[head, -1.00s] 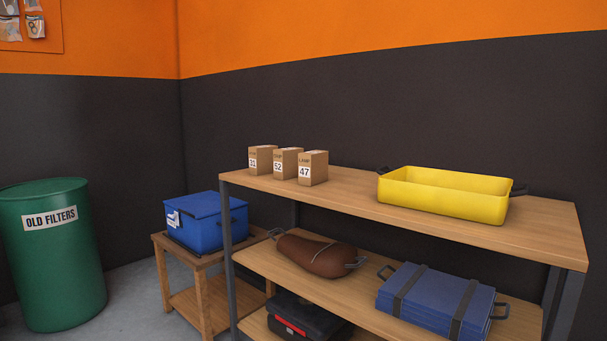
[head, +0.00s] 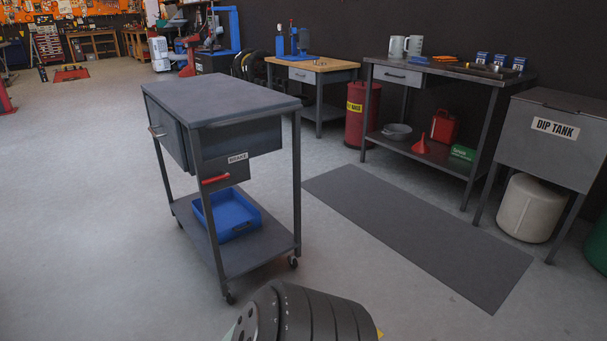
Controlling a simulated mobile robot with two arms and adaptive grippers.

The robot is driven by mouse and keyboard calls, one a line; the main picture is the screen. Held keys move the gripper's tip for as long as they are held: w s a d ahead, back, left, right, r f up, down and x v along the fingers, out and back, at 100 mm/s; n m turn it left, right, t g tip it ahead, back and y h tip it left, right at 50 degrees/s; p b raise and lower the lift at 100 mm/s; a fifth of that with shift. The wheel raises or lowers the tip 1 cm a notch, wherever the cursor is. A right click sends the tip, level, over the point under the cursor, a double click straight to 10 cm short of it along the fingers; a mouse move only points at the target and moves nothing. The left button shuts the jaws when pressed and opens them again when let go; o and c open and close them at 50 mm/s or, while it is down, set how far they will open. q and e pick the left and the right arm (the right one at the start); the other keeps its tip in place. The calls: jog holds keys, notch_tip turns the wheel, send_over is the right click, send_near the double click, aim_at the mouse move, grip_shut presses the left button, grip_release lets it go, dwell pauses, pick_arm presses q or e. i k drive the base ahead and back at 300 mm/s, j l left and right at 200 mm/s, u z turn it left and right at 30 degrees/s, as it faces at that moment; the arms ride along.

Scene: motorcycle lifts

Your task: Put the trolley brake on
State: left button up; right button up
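A dark grey trolley (head: 225,97) on small casters stands on the open floor at centre left. A plate marked BRAKE (head: 238,157) is on its side, beside a red lever (head: 215,179) low on the near side. Its lower shelf (head: 262,254) holds a blue tray (head: 228,215). A drawer with a light handle (head: 157,132) is on its left side. A dark rounded part, apparently of my own arm, shows at the bottom edge, in front of the trolley. Neither gripper's fingers are in view.
A dark floor mat (head: 417,235) lies right of the trolley. Behind it stand a workbench (head: 425,76) with mugs, a red bin (head: 361,115) and a wooden-topped table (head: 311,65). A DIP TANK (head: 556,129) stands at right. The floor at left is clear.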

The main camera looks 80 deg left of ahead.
aim_at(225, 175)
jog(key=u, duration=2.35)
jog(key=i+j+u, duration=0.2)
jog(key=j+u, duration=0.15)
jog(key=i+j+u, duration=0.35)
jog(key=k, duration=0.1)
